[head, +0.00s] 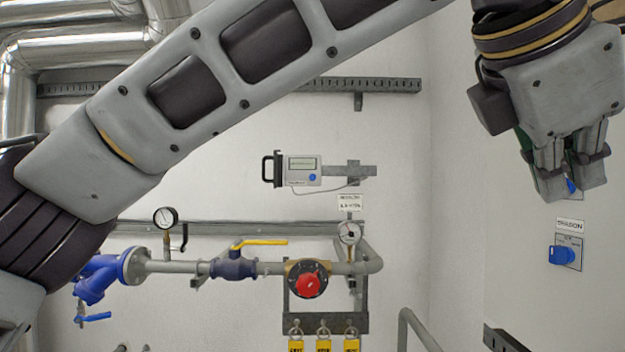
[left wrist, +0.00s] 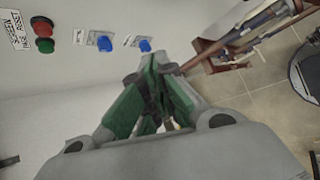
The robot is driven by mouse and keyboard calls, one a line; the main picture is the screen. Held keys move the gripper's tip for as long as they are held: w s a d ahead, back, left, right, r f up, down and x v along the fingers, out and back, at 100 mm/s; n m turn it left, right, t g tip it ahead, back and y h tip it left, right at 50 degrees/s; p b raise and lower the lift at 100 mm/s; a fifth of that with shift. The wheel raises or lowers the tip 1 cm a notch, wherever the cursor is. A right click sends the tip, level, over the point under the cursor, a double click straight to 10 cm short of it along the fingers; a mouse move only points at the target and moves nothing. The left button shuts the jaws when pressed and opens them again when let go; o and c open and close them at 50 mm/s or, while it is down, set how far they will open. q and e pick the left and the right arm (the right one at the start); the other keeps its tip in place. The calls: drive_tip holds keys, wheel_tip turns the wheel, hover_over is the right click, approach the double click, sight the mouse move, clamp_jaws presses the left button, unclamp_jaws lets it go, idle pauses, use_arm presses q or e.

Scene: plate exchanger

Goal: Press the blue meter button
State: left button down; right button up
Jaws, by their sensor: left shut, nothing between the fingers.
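The meter (head: 302,164) is a small light-grey box with a display and a black handle on its left, mounted on the back wall in the head view. Its round blue button (head: 312,177) sits at the lower right of its face, uncovered. My left gripper (head: 568,198) is at the upper right of the head view, pointing down, far to the right of the meter. It is shut and empty; its green-padded fingers (left wrist: 152,115) also show in the left wrist view, where the meter is not seen. My right gripper is not in view.
A blue switch (head: 562,255) is on the right wall below my left gripper; another is partly hidden behind the fingers. A red-knobbed valve (head: 306,283) and pipes with gauges run below the meter. Red (left wrist: 42,28) and green (left wrist: 45,46) buttons show in the left wrist view.

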use_arm(q)
drive_tip(key=shift+s+d+m+t+y, duration=0.25)
drive_tip(key=shift+s+t+y, duration=0.2)
drive_tip(key=shift+s+t, duration=0.45)
drive_tip(key=shift+s+d+m+t+y, duration=0.15)
drive_tip(key=shift+s+d+t+y, duration=0.25)
drive_tip(key=shift+s+t, duration=0.5)
drive_tip(key=shift+s+r, duration=0.1)
drive_tip(key=shift+s, duration=0.35)
